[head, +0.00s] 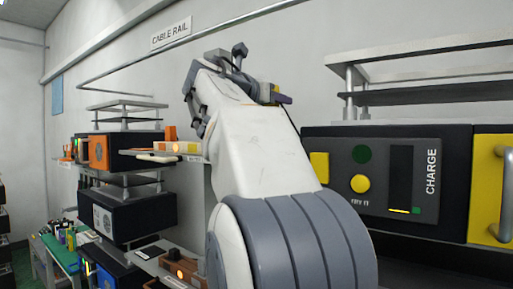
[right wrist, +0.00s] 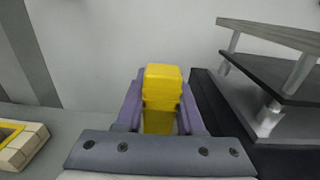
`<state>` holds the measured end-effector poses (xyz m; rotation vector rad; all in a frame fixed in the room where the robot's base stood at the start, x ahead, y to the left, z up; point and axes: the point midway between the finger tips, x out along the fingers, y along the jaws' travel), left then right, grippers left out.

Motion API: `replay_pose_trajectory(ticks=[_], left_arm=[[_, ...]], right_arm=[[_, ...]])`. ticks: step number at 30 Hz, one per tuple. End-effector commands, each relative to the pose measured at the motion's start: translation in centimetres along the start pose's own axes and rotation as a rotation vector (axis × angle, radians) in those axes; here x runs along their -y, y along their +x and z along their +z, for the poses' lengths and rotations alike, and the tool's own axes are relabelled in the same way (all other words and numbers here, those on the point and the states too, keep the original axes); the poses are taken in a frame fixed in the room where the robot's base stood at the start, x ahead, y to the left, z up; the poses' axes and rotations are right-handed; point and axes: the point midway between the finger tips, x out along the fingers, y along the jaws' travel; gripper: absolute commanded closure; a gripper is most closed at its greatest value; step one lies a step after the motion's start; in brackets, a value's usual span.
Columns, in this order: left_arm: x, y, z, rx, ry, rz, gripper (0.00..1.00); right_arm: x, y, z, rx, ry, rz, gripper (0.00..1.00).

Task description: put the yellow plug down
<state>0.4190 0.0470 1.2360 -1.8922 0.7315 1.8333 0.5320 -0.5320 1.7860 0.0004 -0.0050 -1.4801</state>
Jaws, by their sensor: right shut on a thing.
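The yellow plug (right wrist: 163,78) stands upright between the purple fingers of my right gripper (right wrist: 160,108) in the right wrist view. The fingers are shut on its sides. In the head view my right gripper (head: 281,97) is raised in front of the pale wall, beyond my white forearm, and only a bit of yellow shows at it. A thin dark line runs down from near the gripper to the black charge box (head: 318,218). My left gripper is in neither view.
The black charge box, with a yellow button (head: 360,184), stands at the right under a metal rack (head: 420,68). Black and orange units (head: 98,152) stand at the left. A beige block with a yellow frame (right wrist: 22,145) lies at lower left in the wrist view.

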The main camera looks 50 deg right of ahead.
Motion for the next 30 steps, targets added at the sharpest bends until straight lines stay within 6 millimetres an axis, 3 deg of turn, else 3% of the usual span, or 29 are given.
replay_pose_trajectory(ticks=[3, 7, 21, 30], left_arm=[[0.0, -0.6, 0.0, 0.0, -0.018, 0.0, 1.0], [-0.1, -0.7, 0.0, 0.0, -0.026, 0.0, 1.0], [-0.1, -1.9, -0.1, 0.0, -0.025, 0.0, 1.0], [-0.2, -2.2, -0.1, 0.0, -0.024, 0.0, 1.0]], right_arm=[[2.1, 0.6, 2.1, 0.001, 0.001, -0.007, 1.0], [2.4, 0.8, 2.5, -0.002, -0.003, -0.004, 1.0], [-7.1, 0.3, -3.1, -0.004, -0.008, -0.001, 1.0], [-8.8, 0.2, -5.2, -0.003, -0.005, -0.005, 1.0]])
